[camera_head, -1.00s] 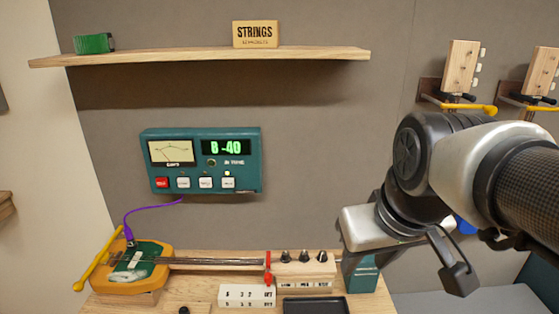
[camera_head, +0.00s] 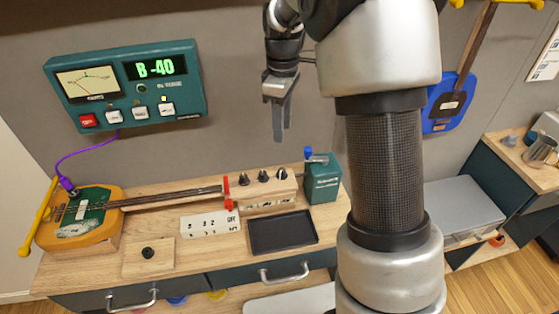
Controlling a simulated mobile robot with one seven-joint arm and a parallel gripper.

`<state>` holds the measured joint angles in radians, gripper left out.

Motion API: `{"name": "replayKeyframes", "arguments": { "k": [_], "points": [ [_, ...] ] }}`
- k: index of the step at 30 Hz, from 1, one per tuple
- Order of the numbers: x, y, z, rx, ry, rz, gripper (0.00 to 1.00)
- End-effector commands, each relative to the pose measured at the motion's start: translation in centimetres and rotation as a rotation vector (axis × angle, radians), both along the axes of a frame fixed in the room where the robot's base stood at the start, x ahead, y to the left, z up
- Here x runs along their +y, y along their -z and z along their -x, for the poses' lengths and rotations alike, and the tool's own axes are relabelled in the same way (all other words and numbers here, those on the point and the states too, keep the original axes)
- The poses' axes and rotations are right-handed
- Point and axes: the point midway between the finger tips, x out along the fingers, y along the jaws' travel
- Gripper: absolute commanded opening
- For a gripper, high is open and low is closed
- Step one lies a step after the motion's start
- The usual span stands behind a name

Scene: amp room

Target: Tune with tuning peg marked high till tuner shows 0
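The teal tuner (camera_head: 125,88) on the wall shows B -40 in green digits. Below it, a yellow and green string instrument (camera_head: 82,218) lies on the bench, its neck running right to a wooden headstock (camera_head: 268,197). Three dark tuning pegs stand on top: left (camera_head: 243,179), middle (camera_head: 263,176) and right (camera_head: 282,174). The labels on the headstock front are too small to read. My gripper (camera_head: 279,138) points down above and behind the pegs, apart from them. It is seen edge-on, so its finger gap is hidden. Nothing shows in it.
A purple cable joins tuner and instrument. My arm covers the centre right.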

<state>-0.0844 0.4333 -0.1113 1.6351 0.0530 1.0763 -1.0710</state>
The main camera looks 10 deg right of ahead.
Motion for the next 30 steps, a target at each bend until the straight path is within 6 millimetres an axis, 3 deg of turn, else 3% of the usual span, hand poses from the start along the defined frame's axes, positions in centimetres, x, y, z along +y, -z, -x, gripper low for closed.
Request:
{"name": "replayKeyframes", "arguments": {
  "k": [12, 18, 24, 30],
  "points": [
    [0.0, 9.3, 0.1, 0.004, 0.001, 0.001, 0.37],
    [0.0, 12.9, 0.2, 0.004, 0.002, 0.001, 0.37],
    [0.0, 14.9, 0.1, 0.001, 0.002, -0.001, 0.37],
    [0.0, 15.3, 0.0, 0.0, 0.002, 0.0, 0.37]
  ]
}}
